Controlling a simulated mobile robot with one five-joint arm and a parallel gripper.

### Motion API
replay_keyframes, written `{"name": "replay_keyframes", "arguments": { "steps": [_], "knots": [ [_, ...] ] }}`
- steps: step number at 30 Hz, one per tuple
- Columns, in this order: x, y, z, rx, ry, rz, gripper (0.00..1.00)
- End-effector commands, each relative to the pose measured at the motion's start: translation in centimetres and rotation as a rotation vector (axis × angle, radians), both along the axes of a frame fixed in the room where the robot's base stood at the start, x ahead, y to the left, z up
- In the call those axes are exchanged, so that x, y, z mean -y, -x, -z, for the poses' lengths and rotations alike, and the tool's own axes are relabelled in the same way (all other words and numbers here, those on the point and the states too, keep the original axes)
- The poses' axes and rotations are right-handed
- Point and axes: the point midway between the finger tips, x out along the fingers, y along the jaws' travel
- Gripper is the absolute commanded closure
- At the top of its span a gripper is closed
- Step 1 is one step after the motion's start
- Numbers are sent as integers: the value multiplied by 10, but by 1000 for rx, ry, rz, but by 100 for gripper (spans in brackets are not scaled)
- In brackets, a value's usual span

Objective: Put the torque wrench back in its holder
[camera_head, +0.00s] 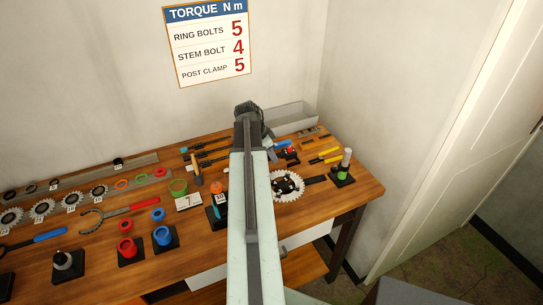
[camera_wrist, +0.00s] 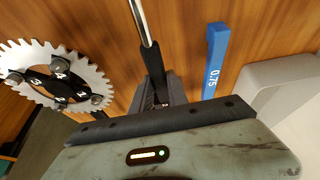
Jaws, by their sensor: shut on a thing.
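In the wrist view, my gripper (camera_wrist: 155,92) is shut on a tool with a black grip and a shiny metal shaft (camera_wrist: 140,18), which looks like the torque wrench. The shaft runs away toward the top edge, and its far end is out of frame. In the head view, my gripper (camera_head: 248,110) is over the back of the bench near the wall, and my arm hides most of what it holds. I cannot pick out the wrench's holder with certainty in either view.
A toothed chainring (camera_wrist: 55,75) with numbered bolts lies at left in the wrist view. A blue gauge marked 0.75 (camera_wrist: 215,60) lies right of the shaft. A grey bin (camera_head: 292,122) stands at the bench's back right corner. Tools crowd the wooden bench (camera_head: 345,206); its front right is clear.

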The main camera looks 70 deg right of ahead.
Motion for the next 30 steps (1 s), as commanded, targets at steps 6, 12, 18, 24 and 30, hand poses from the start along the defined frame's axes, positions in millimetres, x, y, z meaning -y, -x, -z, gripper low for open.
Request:
{"name": "replay_keyframes", "arguments": {
  "steps": [6,12,18,24,30],
  "knots": [
    [0,-1,-1,-1,0,-1,100],
    [0,0,2,-1,0,-1,100],
    [1,1,6,-1,1,0,100],
    [1,1,5,-1,1,0,100],
    [1,1,7,-1,1,0,100]
  ]
}}
